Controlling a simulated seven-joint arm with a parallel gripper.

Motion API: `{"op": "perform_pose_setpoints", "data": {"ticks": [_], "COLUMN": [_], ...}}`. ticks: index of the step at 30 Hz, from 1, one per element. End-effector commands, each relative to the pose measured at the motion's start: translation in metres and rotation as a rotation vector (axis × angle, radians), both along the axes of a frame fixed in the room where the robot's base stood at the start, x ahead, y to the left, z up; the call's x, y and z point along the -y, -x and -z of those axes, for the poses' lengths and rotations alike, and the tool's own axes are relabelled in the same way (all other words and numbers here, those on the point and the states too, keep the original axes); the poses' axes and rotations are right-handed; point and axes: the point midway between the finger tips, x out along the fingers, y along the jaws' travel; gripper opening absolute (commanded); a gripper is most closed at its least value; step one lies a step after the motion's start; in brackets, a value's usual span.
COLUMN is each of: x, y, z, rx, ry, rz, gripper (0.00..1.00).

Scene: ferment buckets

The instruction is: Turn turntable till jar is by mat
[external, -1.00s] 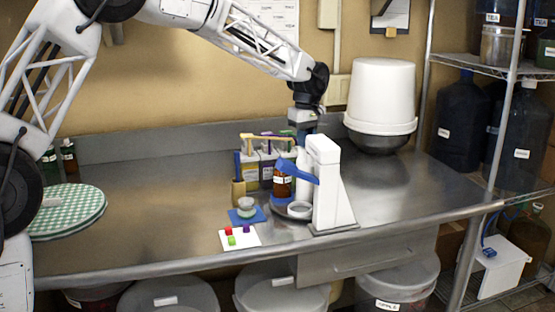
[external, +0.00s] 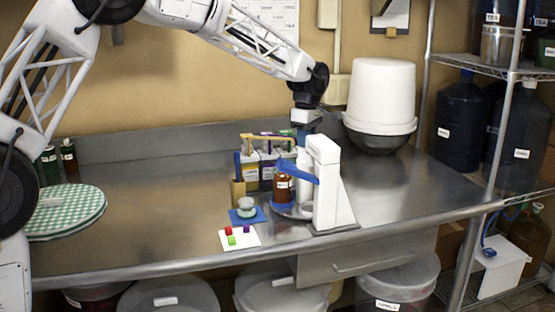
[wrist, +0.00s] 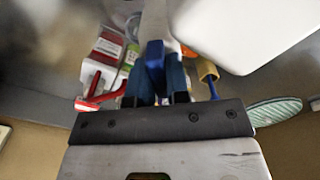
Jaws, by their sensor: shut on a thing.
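A blue lever (external: 297,171) juts left from the stand over the jar. A rack of bottles (external: 266,165) stands close behind. A white card with coloured cubes (external: 240,236) lies at the front edge.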

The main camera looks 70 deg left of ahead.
Motion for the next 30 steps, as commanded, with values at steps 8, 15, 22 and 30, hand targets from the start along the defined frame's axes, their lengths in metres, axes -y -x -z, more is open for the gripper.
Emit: {"op": "perform_pose_setpoints", "data": {"ticks": [8,15,22,30], "x": [-0.0001,-0.0001,-0.0001,-0.0001], "y": [0.0000,0.0000,0.0000,0.0000], "z": [-0.0010,-0.0010,-0.0010,-0.0005], "rx": [0.001,0.001,0.001,0.001], "ry": [-0.001,-0.001,-0.001,-0.001], "rz": [-0.054,-0.063,-0.063,-0.063], "gripper": [0.00,0.00,0.00,0.41]}}
